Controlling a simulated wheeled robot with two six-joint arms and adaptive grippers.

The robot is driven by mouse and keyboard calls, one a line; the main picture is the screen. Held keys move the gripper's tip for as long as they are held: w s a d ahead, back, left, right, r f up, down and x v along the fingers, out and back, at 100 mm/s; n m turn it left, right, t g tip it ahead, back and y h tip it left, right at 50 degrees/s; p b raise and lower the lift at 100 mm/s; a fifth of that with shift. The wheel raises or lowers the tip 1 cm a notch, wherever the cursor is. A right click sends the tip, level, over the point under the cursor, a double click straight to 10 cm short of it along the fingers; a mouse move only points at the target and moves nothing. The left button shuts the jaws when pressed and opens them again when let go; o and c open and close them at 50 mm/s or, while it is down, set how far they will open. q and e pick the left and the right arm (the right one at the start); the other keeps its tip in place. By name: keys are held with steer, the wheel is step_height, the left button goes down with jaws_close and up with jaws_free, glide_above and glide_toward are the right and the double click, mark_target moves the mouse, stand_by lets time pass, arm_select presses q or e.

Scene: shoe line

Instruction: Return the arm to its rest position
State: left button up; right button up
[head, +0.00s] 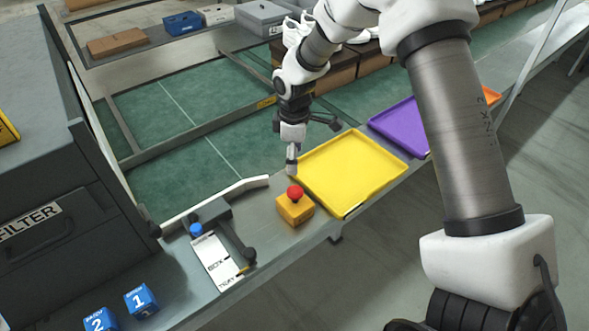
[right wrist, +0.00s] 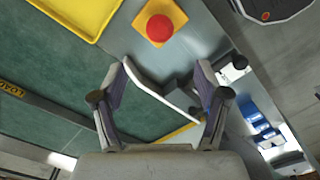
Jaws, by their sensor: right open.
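My right arm (head: 462,130) reaches in from the right side of the head view and bends over the line. Its gripper (head: 291,162) points down by the left corner of the yellow tray (head: 342,208), behind the red button. In the right wrist view the right gripper (right wrist: 160,82) has its two fingers spread wide with nothing between them. The red button on its yellow box (right wrist: 160,28) shows ahead of the fingers. My left gripper is in neither view.
The yellow button box (head: 295,210) stands on the grey ledge near a label device (head: 215,258). Blue numbered blocks (head: 140,300) lie at lower left, beside a dark filter cabinet (head: 45,215). A purple tray (head: 400,126) sits beyond the yellow one. The green belt (head: 190,175) has bare areas.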

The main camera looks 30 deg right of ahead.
steer(key=shift+r, duration=0.15)
stand_by(0.3)
steer(key=s+a+f+m+g, duration=0.1)
steer(key=s+a+f+m, duration=0.15)
steer(key=s+f, duration=0.7)
steer(key=s+a+f+m+g, duration=0.1)
steer(key=s+a+f+g, duration=0.15)
steer(key=s+f, duration=0.65)
steer(key=s+a+f+m+g, duration=0.15)
steer(key=s+a+f, duration=0.25)
steer(key=s, duration=1)
steer(key=w+m+t, duration=0.1)
steer(key=m, duration=0.1)
steer(key=w+m+t, duration=0.1)
steer(key=t, duration=0.1)
steer(key=w+m+t, duration=0.2)
steer(key=shift+d+m, duration=0.3)
steer(key=shift+d, duration=0.05)
